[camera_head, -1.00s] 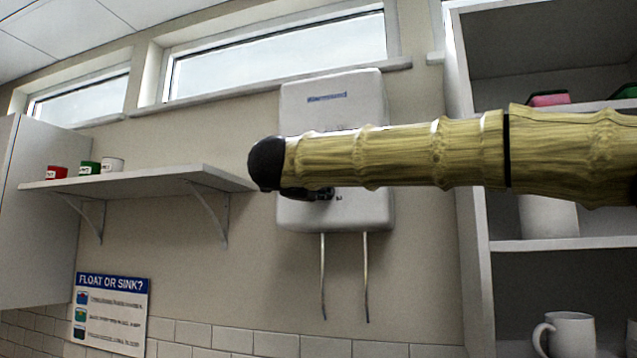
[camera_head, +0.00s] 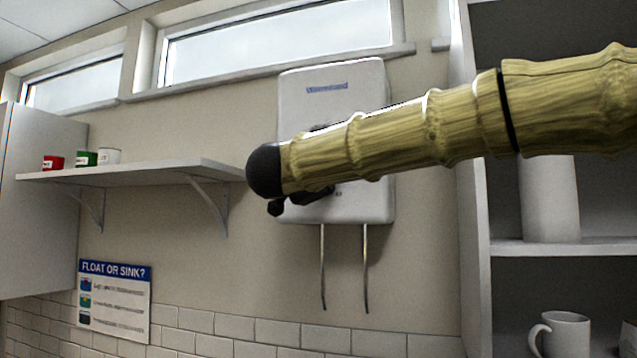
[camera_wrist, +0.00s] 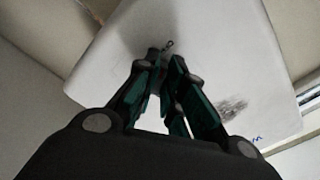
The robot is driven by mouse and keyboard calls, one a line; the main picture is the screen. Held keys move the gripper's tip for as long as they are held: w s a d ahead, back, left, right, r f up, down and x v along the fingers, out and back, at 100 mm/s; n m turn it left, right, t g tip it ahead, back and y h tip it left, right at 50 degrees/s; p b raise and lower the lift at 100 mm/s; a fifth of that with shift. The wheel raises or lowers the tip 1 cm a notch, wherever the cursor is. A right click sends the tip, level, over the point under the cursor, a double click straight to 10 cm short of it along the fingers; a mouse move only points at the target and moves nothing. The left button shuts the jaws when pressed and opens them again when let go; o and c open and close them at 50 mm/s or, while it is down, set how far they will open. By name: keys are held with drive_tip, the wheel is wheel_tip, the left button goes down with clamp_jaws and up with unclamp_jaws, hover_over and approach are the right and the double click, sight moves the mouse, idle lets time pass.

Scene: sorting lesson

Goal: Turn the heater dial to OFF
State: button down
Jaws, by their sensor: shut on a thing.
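The heater is a white box (camera_head: 340,78) on the wall, with a blue label near its top and two pipes below. The heater also fills the wrist view as a pale panel (camera_wrist: 225,50). A small dark dial with a metallic tip (camera_wrist: 168,45) shows at my fingertips. My gripper (camera_wrist: 160,64) is shut on the dial, its teal-padded fingers converging there. In the head view my gripper is mostly behind my arm. I cannot read the dial's setting.
A white wall shelf (camera_head: 130,175) with red, green and white tins is left of the heater. An open shelving unit (camera_head: 474,200) stands close on the right, with a white mug (camera_head: 566,334). A window ledge (camera_head: 255,77) runs above. The wall below the pipes is clear.

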drive_tip(key=shift+d+r, duration=0.1)
drive_tip(key=shift+d, duration=0.05)
idle(0.3)
drive_tip(key=c, duration=1.7)
unclamp_jaws()
drive_tip(key=shift+o, duration=0.9)
drive_tip(key=shift+w+d, duration=0.1)
drive_tip(key=shift+w, duration=0.05)
drive_tip(key=v, duration=1.2)
